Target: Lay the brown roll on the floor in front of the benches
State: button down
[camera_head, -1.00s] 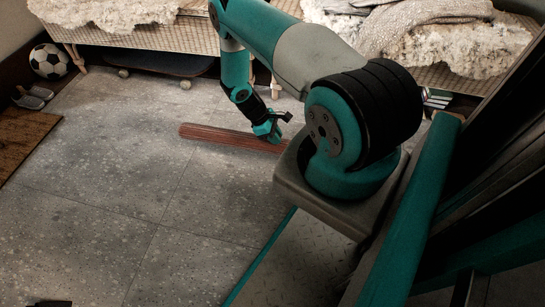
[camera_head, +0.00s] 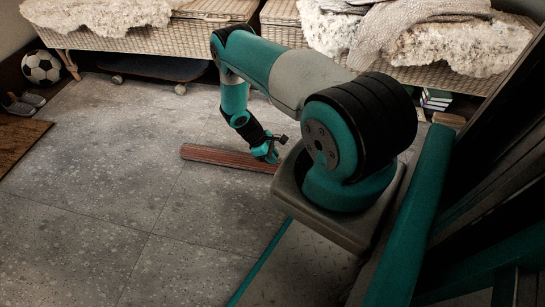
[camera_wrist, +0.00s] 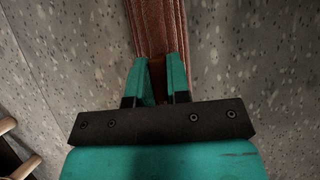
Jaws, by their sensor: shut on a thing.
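The brown roll (camera_head: 215,156) is long, thin and reddish brown. It stretches leftward from my gripper (camera_head: 268,154), over the grey floor in front of the benches. In the wrist view my gripper (camera_wrist: 158,80) is shut on the roll (camera_wrist: 158,28), with one teal finger on each side of it. The roll runs away upward from the fingers there, and its near end is hidden by the gripper. I cannot tell whether the roll touches the floor or hangs just above it. The wicker benches (camera_head: 150,40) stand behind, along the back.
The tiled floor (camera_head: 100,180) is clear left of and nearer than the roll. A dark wheeled board (camera_head: 150,70) sits under the left bench. A football (camera_head: 41,67), shoes (camera_head: 22,104) and a brown mat (camera_head: 18,140) are at left. Books (camera_head: 435,98) stand under the right bench.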

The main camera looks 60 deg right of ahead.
jog(key=shift+f, duration=0.15)
jog(key=c, duration=1.1)
grip_release()
jog(key=shift+r, duration=0.2)
